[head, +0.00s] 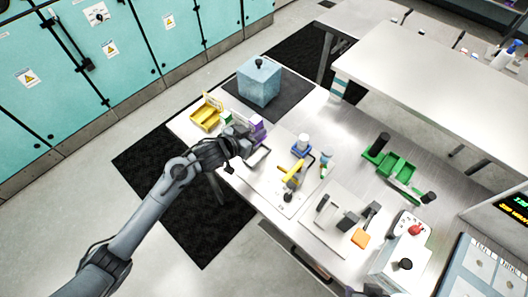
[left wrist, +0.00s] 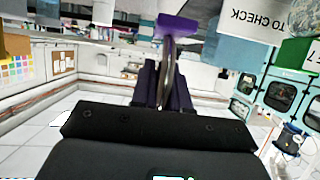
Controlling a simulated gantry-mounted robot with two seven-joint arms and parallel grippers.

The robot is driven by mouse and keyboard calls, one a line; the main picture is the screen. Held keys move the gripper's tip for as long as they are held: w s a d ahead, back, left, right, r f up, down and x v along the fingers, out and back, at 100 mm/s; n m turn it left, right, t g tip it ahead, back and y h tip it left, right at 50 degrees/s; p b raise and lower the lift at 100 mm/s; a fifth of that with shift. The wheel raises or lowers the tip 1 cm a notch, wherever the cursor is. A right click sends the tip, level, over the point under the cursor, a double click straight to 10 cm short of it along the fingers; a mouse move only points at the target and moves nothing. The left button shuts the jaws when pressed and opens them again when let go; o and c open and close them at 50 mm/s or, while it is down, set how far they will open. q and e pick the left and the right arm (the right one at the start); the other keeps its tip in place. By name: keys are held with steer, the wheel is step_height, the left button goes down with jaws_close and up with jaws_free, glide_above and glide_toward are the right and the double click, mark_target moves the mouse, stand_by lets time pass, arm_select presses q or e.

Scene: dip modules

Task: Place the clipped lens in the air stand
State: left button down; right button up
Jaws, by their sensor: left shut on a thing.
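My left gripper (head: 246,138) is at the near left side of the bench. It is shut on the clipped lens in the left wrist view: a purple T-shaped clip (left wrist: 178,25) tops a thin lens (left wrist: 169,75) seen nearly edge-on between the dark fingers (left wrist: 162,92). In the head view purple parts (head: 258,127) show just beyond the gripper; I cannot tell clip from holder there. A yellow rack (head: 207,113) stands left of the gripper. Which piece is the air stand I cannot tell.
A blue box (head: 259,80) with a black knob stands behind the gripper. Bare bench lies between the fixtures and the green trays.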

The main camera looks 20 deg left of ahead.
arm_select(q)
step_height(320, 180, down, 5)
steer(key=shift+a+f, duration=0.1)
steer(key=shift+f+b, duration=0.4)
steer(key=shift+f, duration=1.7)
steer(key=shift+f, duration=0.15)
steer(key=c, duration=1.1)
jaws_free()
